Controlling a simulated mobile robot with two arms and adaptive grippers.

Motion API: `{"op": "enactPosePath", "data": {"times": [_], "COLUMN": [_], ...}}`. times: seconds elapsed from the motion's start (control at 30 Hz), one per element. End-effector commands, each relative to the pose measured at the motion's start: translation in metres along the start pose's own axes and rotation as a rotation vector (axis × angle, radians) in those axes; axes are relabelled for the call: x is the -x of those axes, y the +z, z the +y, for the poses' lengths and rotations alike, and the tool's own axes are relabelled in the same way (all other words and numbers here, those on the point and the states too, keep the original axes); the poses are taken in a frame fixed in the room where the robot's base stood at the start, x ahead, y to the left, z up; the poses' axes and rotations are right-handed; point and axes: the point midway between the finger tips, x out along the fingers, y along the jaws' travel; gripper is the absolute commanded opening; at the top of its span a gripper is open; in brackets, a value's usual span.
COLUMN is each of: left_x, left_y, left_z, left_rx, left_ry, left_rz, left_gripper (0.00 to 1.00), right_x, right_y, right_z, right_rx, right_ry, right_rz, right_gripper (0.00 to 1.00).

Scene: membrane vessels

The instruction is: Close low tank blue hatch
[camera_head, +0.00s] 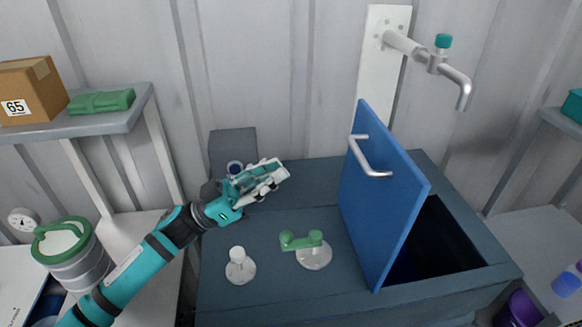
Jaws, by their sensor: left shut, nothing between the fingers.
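The blue hatch (385,215) stands upright, tilted open, on the top of the low dark tank (300,185). Its metal bar handle (366,160) is on the face turned to the left. To the right of the hatch the dark opening (440,240) of the tank shows uncovered. My left gripper (283,172) is shut and empty above the tank top. It is left of the hatch and its handle, apart from both. My right gripper is not in view.
A green-handled valve (306,242) and a white knob fitting (239,265) stand on the tank top. A metal tap (450,75) hangs from the wall above the opening. A shelf (110,118) with a cardboard box (30,90) is at left.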

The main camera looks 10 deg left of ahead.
Motion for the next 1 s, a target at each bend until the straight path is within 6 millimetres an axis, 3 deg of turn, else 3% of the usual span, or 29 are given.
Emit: {"op": "enactPosePath", "data": {"times": [0.1, 0.4, 0.67, 1.0], "left_x": [-0.029, -0.09, -0.108, -0.111], "left_y": [-0.006, -0.003, 0.024, 0.028], "left_z": [0.001, 0.0, 0.0, 0.0], "left_rx": [0.002, 0.004, 0.003, 0.001], "left_ry": [0.003, 0.0, -0.001, 0.0], "left_rz": [0.005, 0.003, 0.0, 0.0], "left_gripper": [0.0, 0.0, 0.0, 0.0], "right_x": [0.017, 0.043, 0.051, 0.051], "right_y": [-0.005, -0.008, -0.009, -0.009], "right_z": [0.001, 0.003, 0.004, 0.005], "right_rx": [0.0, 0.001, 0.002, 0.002], "right_ry": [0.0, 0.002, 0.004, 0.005], "right_rz": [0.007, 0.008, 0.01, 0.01], "right_gripper": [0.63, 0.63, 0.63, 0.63]}}
